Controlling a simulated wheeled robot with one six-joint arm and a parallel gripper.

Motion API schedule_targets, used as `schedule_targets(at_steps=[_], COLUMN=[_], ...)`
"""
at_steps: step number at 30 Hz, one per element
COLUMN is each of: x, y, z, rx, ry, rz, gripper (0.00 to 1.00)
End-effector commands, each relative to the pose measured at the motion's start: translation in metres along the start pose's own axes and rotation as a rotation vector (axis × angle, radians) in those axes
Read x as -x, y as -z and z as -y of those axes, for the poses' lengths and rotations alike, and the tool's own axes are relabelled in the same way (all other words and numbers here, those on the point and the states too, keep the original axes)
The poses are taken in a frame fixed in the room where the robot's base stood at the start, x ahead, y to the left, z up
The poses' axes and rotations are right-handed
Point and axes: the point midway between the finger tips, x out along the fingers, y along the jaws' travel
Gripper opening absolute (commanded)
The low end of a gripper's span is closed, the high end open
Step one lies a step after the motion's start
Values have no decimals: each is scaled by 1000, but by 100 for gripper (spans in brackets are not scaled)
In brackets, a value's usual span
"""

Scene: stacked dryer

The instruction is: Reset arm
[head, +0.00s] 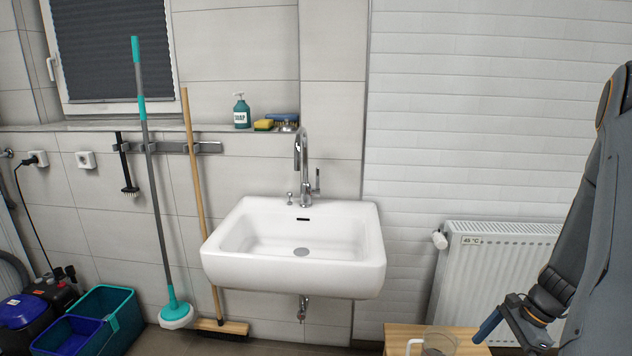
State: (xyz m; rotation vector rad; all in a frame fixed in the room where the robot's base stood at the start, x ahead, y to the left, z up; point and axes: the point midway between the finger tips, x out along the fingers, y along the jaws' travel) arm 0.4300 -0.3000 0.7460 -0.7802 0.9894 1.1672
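My arm comes down along the right edge in the head view, partly cut off by the frame. My gripper (507,333) hangs at the lower right, in front of the white radiator. One blue-tipped finger points down and left. The other finger is hard to make out at the bottom edge, so the gap between them is unclear. I see nothing clearly held. No dryer shows in this view.
A wooden stool or table (400,333) with a clear jug (437,345) stands just left of my gripper. The radiator (497,275) is behind it. A white sink (293,250) is central. A mop (150,170), broom (195,170) and teal bucket (105,310) are left.

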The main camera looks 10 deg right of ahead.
Motion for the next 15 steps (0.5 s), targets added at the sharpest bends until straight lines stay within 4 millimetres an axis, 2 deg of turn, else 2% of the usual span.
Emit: schedule_targets(at_steps=[8,15], x=[5,10], y=[-31,-74], z=[4,4], rx=[126,307], ry=[-28,-67], rz=[-25,-60], gripper=[98,98])
